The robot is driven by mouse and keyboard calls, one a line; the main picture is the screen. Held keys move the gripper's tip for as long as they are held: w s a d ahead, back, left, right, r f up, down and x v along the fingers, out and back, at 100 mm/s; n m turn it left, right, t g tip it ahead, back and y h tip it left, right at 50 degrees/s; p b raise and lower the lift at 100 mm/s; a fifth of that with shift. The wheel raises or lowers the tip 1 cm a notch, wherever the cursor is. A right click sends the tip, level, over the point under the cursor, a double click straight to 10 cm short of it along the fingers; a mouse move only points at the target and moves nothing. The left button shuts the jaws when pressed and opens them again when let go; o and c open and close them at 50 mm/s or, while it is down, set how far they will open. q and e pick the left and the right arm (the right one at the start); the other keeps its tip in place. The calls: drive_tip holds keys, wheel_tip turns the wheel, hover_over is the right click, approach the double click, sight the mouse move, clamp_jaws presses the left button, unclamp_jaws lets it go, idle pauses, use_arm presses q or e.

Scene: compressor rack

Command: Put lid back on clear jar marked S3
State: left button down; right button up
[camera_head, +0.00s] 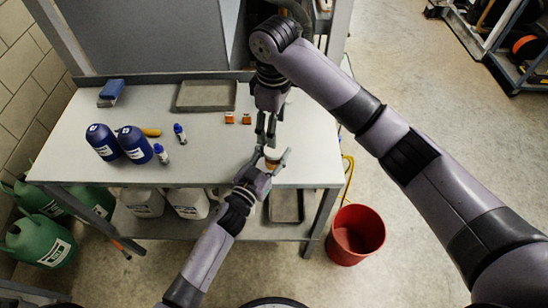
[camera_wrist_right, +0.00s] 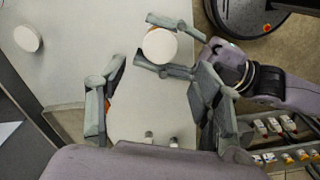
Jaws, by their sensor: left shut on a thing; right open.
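My left gripper (camera_head: 275,155) is shut on a small jar (camera_head: 271,163) with an amber side at the table's front edge. The jar also shows in the right wrist view as a pale round top (camera_wrist_right: 160,46) between the left fingers; I cannot tell whether that top is a lid or contents, and no S3 mark is readable.
A red bucket (camera_head: 356,235) stands on the floor right of the table. The front middle is clear.

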sight(274, 158)
drive_tip(key=shift+f, duration=4.05)
drive_tip(key=shift+c, duration=0.4)
drive_tip(key=c, duration=1.1)
drive_tip(key=m, duration=0.3)
drive_tip(key=shift+m, duration=0.3)
drive_tip(key=shift+c, duration=0.3)
drive_tip(key=o, duration=1.3)
